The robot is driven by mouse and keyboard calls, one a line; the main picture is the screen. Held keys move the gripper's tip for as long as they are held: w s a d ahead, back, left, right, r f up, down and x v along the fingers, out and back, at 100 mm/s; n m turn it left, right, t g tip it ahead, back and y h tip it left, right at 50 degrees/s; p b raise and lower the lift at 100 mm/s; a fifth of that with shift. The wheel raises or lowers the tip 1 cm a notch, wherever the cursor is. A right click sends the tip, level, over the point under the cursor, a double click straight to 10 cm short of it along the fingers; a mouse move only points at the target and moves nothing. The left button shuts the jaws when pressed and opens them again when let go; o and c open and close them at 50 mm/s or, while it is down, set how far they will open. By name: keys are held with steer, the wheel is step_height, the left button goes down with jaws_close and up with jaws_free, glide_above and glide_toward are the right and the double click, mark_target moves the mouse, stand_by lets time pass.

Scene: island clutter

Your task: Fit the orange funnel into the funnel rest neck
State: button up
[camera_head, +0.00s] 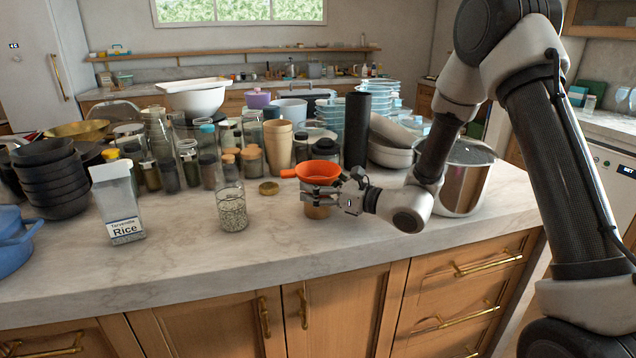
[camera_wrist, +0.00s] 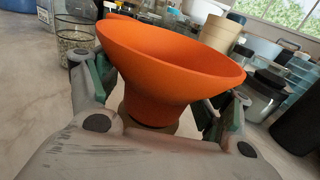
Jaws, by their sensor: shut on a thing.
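The orange funnel (camera_head: 318,171) is upright at my gripper (camera_head: 322,194), wide mouth up, with its handle pointing left. My gripper is shut on the funnel below its rim. In the wrist view the funnel (camera_wrist: 165,65) fills the space between my fingers (camera_wrist: 155,110) and looks slightly tilted. A tan, round thing (camera_head: 317,212), which may be the funnel rest, shows directly under my fingers on the counter. The funnel's spout and the rest's neck are hidden, so I cannot tell whether they meet.
A rice box (camera_head: 118,205) is farther left. Crowded jars and a black cylinder (camera_head: 356,130) stand behind; a steel pot (camera_head: 462,180) is right. The front counter strip is clear.

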steer(key=shift+f, duration=0.65)
steer(key=o, duration=1)
steer(key=v, duration=1.2)
